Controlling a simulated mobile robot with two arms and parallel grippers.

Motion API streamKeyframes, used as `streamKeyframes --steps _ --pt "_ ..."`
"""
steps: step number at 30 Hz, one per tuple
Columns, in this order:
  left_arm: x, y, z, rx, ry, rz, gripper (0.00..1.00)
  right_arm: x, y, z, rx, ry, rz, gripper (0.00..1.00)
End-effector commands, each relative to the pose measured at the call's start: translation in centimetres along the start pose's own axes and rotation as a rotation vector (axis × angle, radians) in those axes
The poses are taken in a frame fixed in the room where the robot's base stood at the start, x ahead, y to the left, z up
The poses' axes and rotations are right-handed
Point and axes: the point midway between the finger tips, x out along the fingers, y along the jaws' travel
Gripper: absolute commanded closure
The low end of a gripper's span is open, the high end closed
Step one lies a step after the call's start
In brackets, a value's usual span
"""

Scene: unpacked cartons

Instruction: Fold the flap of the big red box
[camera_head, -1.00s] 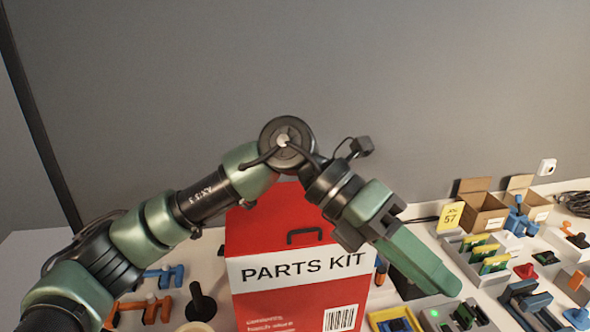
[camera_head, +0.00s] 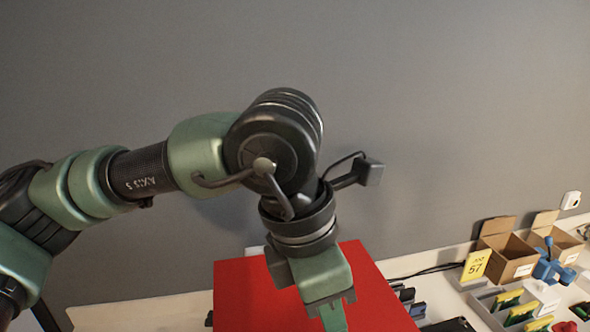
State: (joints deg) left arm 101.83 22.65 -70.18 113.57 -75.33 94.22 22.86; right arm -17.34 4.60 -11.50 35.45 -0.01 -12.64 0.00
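The big red box (camera_head: 380,295) shows as a plain red surface at the bottom centre of the head view. Its lower part is cut off by the frame edge, and no label or handle shows. I cannot tell how its flap stands. My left gripper (camera_head: 333,320) points down in front of this red surface and hides part of its middle. Its fingers run out of the bottom of the frame, so its opening and any contact with the box are hidden. My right gripper is not in view.
Small cardboard boxes (camera_head: 506,258) stand at the right, behind a yellow card marked 57 (camera_head: 476,266). A blue part (camera_head: 551,266) and trays with green and yellow parts (camera_head: 507,299) lie near them. A grey wall (camera_head: 420,100) closes the back.

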Motion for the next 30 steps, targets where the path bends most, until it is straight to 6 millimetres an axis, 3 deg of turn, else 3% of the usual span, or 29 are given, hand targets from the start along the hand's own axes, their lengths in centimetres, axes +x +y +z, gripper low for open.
streamKeyframes --steps 17,30 --pt "4.5 0.0 -1.1 -0.002 0.0 -0.004 0.69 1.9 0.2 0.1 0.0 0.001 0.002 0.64" --pt "5.3 0.0 -1.3 -0.001 -0.001 -0.003 0.69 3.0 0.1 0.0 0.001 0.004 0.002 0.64"
